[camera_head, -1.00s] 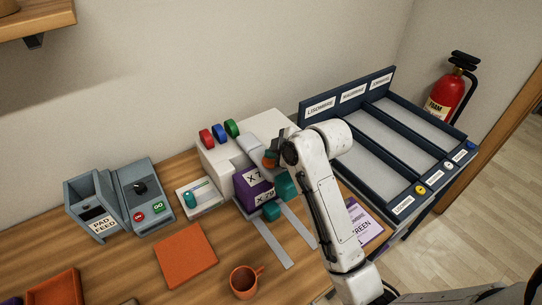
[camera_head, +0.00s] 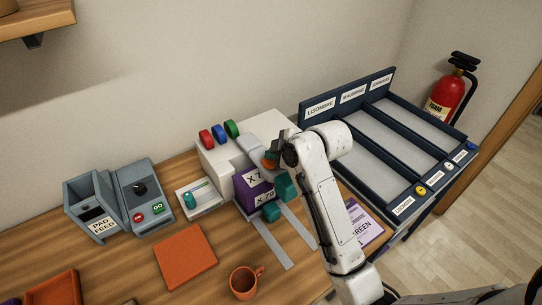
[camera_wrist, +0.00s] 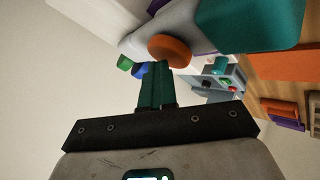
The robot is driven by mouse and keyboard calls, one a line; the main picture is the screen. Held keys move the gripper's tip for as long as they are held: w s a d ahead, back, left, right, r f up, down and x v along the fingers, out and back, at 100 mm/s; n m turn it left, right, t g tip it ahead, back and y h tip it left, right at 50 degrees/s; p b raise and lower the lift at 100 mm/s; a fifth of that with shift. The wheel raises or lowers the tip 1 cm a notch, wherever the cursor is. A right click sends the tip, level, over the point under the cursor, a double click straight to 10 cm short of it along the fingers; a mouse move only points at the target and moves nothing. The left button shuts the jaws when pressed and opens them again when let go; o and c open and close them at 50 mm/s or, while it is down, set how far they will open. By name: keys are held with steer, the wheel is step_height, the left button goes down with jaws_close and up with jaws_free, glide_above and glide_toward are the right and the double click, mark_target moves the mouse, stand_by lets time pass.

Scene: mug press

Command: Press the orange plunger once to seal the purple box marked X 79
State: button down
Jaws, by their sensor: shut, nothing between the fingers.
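The purple box (camera_head: 244,196) marked X 79 sits in the white press (camera_head: 215,171), between teal blocks (camera_head: 286,186). The round orange plunger (camera_head: 269,165) is on the press's front above the box. In the wrist view the plunger (camera_wrist: 170,51) is a disc just beyond my fingertips. My gripper (camera_head: 272,155) is at the plunger, partly hidden by my arm. In the wrist view my gripper's teal fingers (camera_wrist: 155,84) are shut together and empty. I cannot tell whether they touch the plunger.
Red, blue and green knobs (camera_head: 219,133) top the press. A grey pad feed machine (camera_head: 100,208), an orange pad (camera_head: 186,256) and an orange mug (camera_head: 243,282) are on the wooden table. A dark labelled rack (camera_head: 393,77) stands at right, a fire extinguisher (camera_head: 446,97) behind it.

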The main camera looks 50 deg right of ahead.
mark_target(273, 162)
steer(key=shift+s+a+f, duration=0.1)
steer(key=shift+s+f, duration=0.05)
steer(key=shift+f, duration=0.35)
steer(key=shift+r+p, duration=1.35)
steer(key=shift+r, duration=0.3)
step_height(273, 162, up, 3)
steer(key=p, duration=0.2)
steer(key=shift+p, duration=0.35)
steer(key=shift+r, duration=0.95)
